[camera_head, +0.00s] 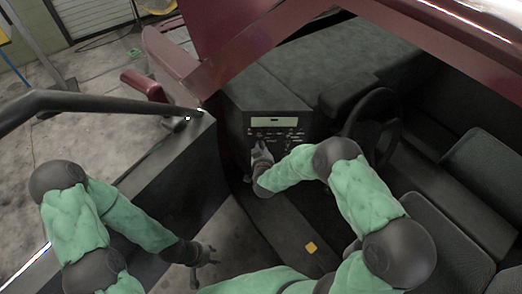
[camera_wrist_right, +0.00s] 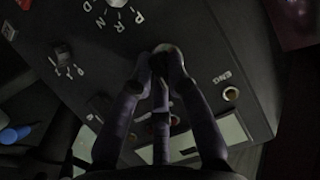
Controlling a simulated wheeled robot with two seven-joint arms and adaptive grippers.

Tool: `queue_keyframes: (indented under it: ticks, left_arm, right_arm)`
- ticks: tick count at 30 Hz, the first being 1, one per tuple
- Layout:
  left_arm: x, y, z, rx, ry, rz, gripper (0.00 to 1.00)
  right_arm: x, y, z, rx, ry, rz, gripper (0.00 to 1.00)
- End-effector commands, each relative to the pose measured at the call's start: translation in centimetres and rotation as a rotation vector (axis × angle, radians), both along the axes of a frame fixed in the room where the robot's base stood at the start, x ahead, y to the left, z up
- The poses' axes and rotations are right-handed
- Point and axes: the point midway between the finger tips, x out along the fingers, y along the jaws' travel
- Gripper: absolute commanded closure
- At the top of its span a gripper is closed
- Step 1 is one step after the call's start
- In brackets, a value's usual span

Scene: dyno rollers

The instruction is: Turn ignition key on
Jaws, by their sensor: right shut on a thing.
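The dashboard control panel (camera_head: 277,134) faces the open side of the vehicle. My right gripper (camera_head: 262,152) is at the panel's lower left part. In the right wrist view, my right gripper (camera_wrist_right: 165,62) has its fingertips together around a small round piece (camera_wrist_right: 168,48) on the panel, which looks like the ignition key. The fingers hide most of it, so its turned position cannot be told. My left gripper (camera_head: 204,256) hangs empty with its fingers apart, low at the left, away from the panel.
In the right wrist view, a P R N D dial (camera_wrist_right: 117,3), another knob (camera_wrist_right: 62,52) and an ENG button (camera_wrist_right: 231,93) surround the fingers. The steering wheel (camera_head: 371,112) is right of my right gripper. The dark open door (camera_head: 150,165) is above my left gripper.

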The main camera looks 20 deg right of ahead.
Motion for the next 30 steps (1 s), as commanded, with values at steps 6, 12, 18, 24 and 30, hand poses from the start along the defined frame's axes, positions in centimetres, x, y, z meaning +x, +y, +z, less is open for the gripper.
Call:
queue_keyframes:
  ticks: [6,12,18,24,30]
  left_arm:
    - [0.0,0.0,-2.4,0.000,0.000,0.000,0.60]
    - [0.0,0.0,-4.7,0.000,0.000,0.000,0.60]
    - [0.0,0.0,-6.9,0.000,0.000,0.000,0.60]
    - [0.0,0.0,-8.4,0.000,0.000,0.000,0.60]
    - [0.0,0.0,-9.1,0.000,0.000,0.000,0.60]
  right_arm:
    - [0.0,-0.2,-0.5,0.163,-0.046,-0.001,1.00]
    - [-0.1,-0.3,-0.7,0.328,-0.089,0.000,1.00]
    - [-0.1,-0.4,-0.8,0.471,-0.129,0.000,1.00]
    - [-0.1,-0.4,-0.8,0.574,-0.154,-0.001,1.00]
    - [-0.2,-0.4,-0.7,0.632,-0.167,-0.001,1.00]
